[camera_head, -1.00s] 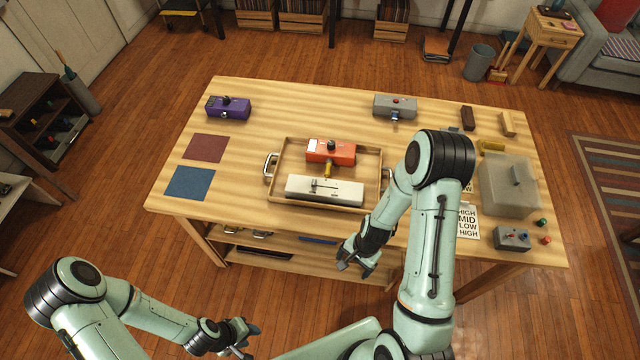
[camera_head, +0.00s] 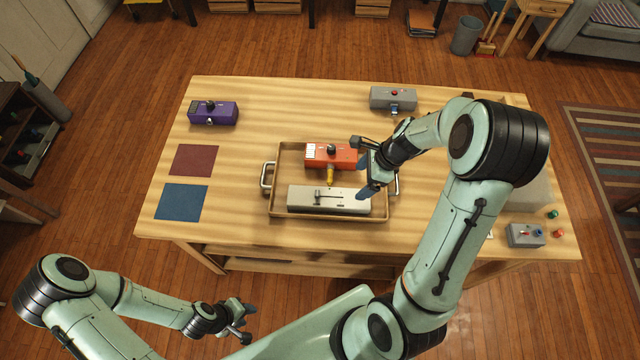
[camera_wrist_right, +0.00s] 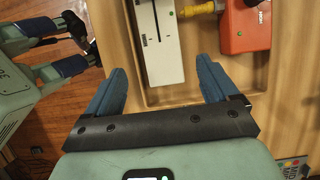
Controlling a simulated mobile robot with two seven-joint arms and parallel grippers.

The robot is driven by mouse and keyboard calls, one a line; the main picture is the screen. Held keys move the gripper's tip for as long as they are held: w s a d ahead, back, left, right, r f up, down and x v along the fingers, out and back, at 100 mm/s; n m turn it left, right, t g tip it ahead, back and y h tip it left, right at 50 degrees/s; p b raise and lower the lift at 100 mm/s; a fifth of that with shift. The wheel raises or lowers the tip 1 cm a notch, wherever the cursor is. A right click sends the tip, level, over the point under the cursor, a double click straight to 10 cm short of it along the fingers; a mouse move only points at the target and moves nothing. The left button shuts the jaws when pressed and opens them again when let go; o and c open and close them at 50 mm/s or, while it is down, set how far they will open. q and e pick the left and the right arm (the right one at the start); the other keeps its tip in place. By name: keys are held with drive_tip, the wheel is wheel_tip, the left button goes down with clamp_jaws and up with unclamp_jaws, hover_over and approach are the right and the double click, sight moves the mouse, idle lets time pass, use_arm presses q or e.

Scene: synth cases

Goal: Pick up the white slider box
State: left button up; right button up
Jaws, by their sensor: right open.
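The white slider box (camera_head: 335,201) is long and low, with a dark slider on top. It lies along the front of the wooden tray (camera_head: 278,212) on the table. In the right wrist view the white slider box (camera_wrist_right: 158,50) points away between the fingers. My right gripper (camera_head: 362,178) is open and empty, over the tray's right end; in the right wrist view its blue fingers (camera_wrist_right: 165,80) are spread at either side of the box's near end, not closed on it. My left gripper (camera_head: 243,322) is off the table's front, low at left; its jaw state is unclear.
An orange box (camera_head: 318,160) with a yellow connector (camera_head: 330,177) sits behind the white box in the tray. A purple box (camera_head: 213,113), a grey box (camera_head: 392,98) and a small grey switch box (camera_head: 525,236) stand elsewhere. Red and blue mats (camera_head: 182,202) lie at left.

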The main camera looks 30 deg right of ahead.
sight(341, 197)
drive_tip(key=x, duration=0.2)
drive_tip(key=b+x, duration=0.1)
drive_tip(key=x, duration=0.2)
drive_tip(key=b+x, duration=0.1)
drive_tip(key=x, duration=0.1)
drive_tip(key=shift+s+a+f, duration=0.15)
drive_tip(key=shift+s+f, duration=0.15)
drive_tip(key=shift+f, duration=0.1)
drive_tip(key=shift+w+a+f, duration=0.15)
drive_tip(key=shift+w+f, duration=0.15)
drive_tip(key=shift+f, duration=0.1)
drive_tip(key=x, duration=0.4)
drive_tip(key=shift+w+a+f+b, duration=0.2)
drive_tip(key=shift+w+b, duration=0.1)
drive_tip(key=shift+b, duration=0.1)
use_arm(q)
drive_tip(key=s+f, duration=0.3)
drive_tip(key=s, duration=0.1)
drive_tip(key=shift+s+f, duration=0.2)
drive_tip(key=shift+f, duration=0.15)
use_arm(e)
drive_tip(key=c, duration=0.9)
